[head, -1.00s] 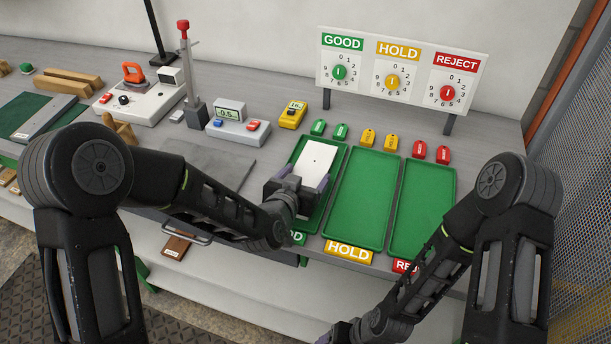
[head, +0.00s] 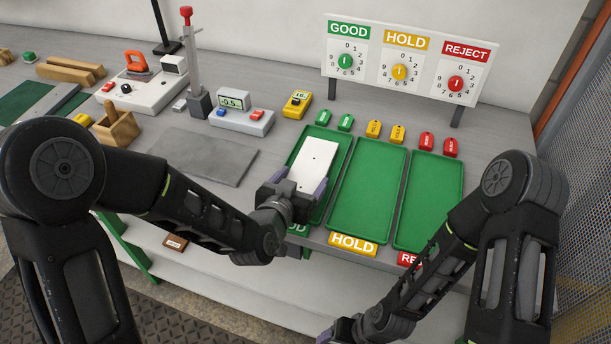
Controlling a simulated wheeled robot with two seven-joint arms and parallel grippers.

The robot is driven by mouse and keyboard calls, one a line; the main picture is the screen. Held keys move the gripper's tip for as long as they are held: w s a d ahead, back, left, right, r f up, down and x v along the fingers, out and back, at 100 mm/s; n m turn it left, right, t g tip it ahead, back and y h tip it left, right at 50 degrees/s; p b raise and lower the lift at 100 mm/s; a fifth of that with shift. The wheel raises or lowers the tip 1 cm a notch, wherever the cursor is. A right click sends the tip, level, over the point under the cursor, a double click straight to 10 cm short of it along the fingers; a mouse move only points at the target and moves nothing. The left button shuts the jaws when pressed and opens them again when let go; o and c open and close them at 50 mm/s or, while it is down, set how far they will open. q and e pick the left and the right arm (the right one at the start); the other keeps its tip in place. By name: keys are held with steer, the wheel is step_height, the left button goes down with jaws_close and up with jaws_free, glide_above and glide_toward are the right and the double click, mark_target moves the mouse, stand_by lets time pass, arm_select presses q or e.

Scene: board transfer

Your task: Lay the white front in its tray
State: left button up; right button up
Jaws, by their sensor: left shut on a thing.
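The white front (head: 315,165) is a flat white plate with small dark holes. It is over the green GOOD tray (head: 302,143), the leftmost of three trays. My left gripper (head: 300,187) is at the front's near end and shut on it. I cannot tell whether the front touches the tray floor. The near end of the tray is partly hidden by my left gripper. My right gripper (head: 335,333) is low at the bottom edge, away from the trays, and its jaws are not clear.
The HOLD tray (head: 368,195) and REJECT tray (head: 432,200) are empty at the right. Coloured tags stand behind the trays, with a dial board (head: 405,60) on posts beyond. A grey plate (head: 205,153) and a gauge unit (head: 240,115) lie to the left.

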arm_select(q)
steer(key=shift+s+a+f, duration=0.15)
steer(key=shift+s+f, duration=0.1)
steer(key=shift+s, duration=0.5)
steer(key=shift+s+a, duration=0.15)
steer(key=shift+s, duration=0.2)
steer(key=shift+p+v, duration=0.7)
steer(key=shift+v, duration=0.1)
steer(key=shift+s+a+f, duration=0.1)
steer(key=shift+s+f, duration=0.15)
steer(key=shift+s, duration=0.1)
